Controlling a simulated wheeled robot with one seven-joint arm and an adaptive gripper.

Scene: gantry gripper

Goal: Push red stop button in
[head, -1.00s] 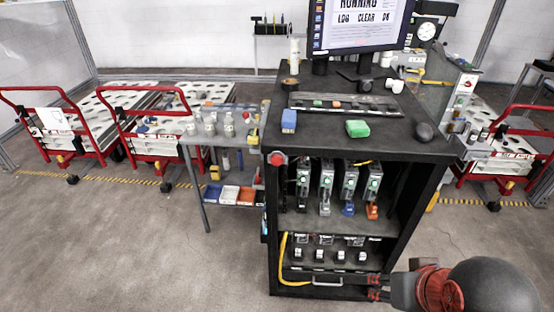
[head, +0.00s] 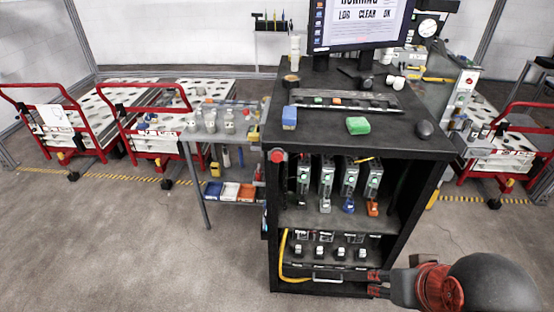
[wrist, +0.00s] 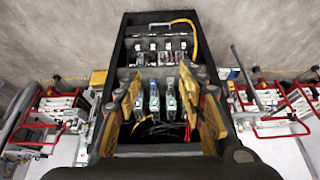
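The red stop button (head: 277,156) is a round red cap at the upper left front corner of the black cabinet (head: 370,147), just below its top. My gripper (head: 376,284) is low in front of the cabinet's right side, well to the right of the button and below it. Its two fingertips are apart with nothing between them. In the wrist view, which is upside down, the open gripper (wrist: 160,78) faces the cabinet's shelves. I cannot make out the button there; a finger may hide it.
A monitor (head: 360,25), a blue block (head: 289,117) and a green block (head: 357,125) are on the cabinet top. Device modules (head: 349,178) stand on the shelf. A side table (head: 222,137) and red-handled carts (head: 60,120) are at left. The floor before the cabinet is clear.

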